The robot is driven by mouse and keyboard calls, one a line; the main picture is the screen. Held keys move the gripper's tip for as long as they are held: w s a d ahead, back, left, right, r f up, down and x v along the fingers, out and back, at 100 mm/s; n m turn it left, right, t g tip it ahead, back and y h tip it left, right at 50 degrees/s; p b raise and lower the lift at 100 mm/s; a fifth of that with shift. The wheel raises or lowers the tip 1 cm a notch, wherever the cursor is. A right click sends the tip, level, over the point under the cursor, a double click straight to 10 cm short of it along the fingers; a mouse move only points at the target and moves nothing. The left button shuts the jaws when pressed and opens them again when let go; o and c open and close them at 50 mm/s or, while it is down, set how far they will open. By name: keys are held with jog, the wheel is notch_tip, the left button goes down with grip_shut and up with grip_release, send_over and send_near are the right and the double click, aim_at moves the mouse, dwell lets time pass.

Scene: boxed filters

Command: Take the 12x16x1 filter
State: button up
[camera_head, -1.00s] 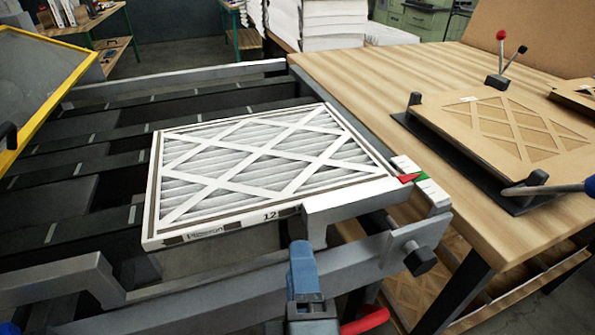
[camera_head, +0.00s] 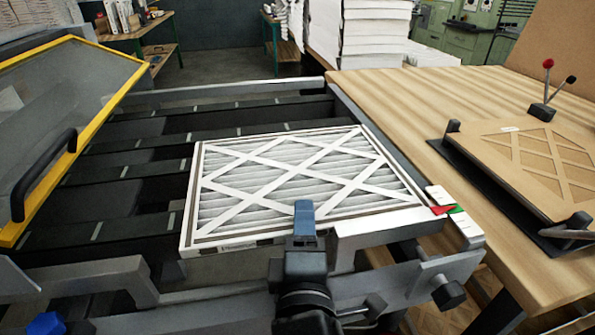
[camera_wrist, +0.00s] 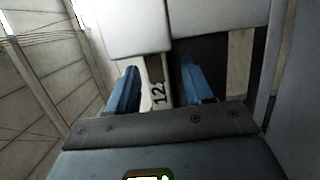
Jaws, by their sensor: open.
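The filter (camera_head: 312,178) has white pleats under a criss-cross card frame. It lies flat on the grey rack, at the middle of the head view. My gripper (camera_head: 305,208) is at its near edge, its blue finger overlapping that edge in the picture and hiding most of the label. In the wrist view my gripper (camera_wrist: 158,68) is open, with one blue finger on each side. The full size on the label cannot be read.
A grey bar with a red and green marker (camera_head: 444,209) is at the filter's right corner. A yellow-framed panel (camera_head: 84,128) stands open at the left. A wooden table (camera_head: 430,105) at the right bears a brown filter-patterned board (camera_head: 535,160) on a black base.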

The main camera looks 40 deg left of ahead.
jog(key=shift+c, duration=0.2)
grip_shut()
jog(key=shift+r, duration=0.1)
